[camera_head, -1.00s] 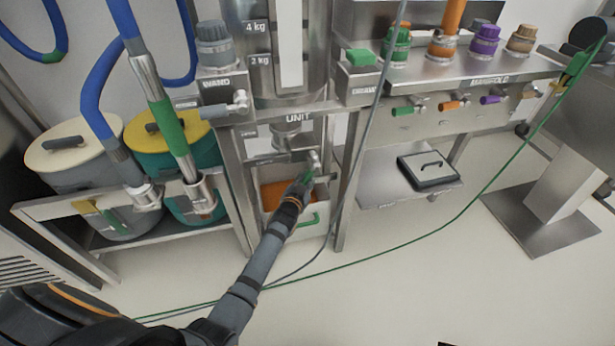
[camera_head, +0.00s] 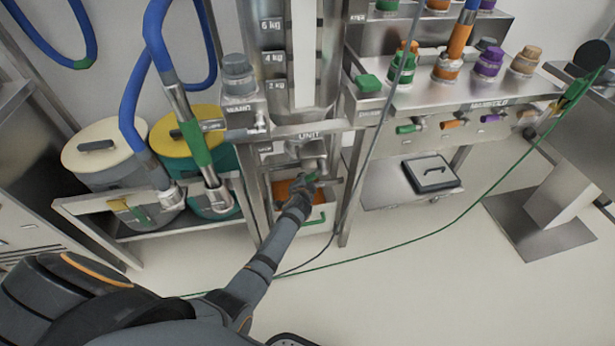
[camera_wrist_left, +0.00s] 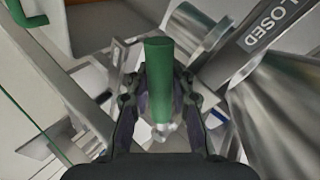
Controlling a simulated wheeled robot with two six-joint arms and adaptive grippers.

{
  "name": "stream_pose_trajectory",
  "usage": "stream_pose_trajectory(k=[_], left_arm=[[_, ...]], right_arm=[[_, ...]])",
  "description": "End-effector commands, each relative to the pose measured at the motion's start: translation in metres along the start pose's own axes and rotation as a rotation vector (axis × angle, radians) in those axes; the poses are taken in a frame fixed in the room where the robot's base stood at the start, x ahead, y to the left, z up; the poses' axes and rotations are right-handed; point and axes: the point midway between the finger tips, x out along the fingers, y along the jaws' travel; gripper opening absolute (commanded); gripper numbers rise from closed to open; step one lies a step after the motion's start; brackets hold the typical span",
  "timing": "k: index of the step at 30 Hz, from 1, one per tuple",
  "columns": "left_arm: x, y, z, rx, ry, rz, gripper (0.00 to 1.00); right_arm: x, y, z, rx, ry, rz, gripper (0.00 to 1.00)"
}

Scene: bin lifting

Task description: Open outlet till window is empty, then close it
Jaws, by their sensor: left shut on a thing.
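My left gripper (camera_head: 310,180) is shut on the green outlet handle (camera_wrist_left: 160,75), which stands between its two fingers in the left wrist view. The handle is on the outlet under the steel unit (camera_head: 309,134). A "CLOSED" label (camera_wrist_left: 270,25) lies beside the outlet at the upper right of that view. The unit's tall window (camera_head: 305,60) looks pale over the part in view, beside the 2, 4 and 6 kg marks. A pale bin (camera_head: 318,222) with a green handle stands below, with orange contents partly hidden by my arm. My right gripper is out of view.
Two lidded drums (camera_head: 100,150) and the wand's blue hose (camera_head: 130,110) stand left. A grey cable and a green cable (camera_head: 430,238) cross the view; floor is open at front right.

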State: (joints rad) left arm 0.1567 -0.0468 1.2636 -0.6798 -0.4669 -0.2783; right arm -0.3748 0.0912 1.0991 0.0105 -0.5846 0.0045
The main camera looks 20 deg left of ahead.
Motion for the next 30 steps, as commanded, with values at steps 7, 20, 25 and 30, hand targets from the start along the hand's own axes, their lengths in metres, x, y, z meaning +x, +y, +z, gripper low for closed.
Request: stream_pose_trajectory(k=[7,20,25,30], left_arm=[[-0.012,-0.012,-0.002,0.176,-0.123,0.009,0.0],[-0.02,-0.024,-0.006,0.371,-0.253,0.009,0.0],[-0.021,-0.025,-0.006,0.399,-0.273,0.01,0.0],[-0.021,-0.025,-0.007,0.41,-0.279,0.009,0.0]], right_arm=[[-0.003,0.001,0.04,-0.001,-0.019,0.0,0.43],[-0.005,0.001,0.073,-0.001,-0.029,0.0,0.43],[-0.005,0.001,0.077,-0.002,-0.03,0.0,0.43],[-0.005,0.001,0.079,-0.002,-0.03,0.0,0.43]])
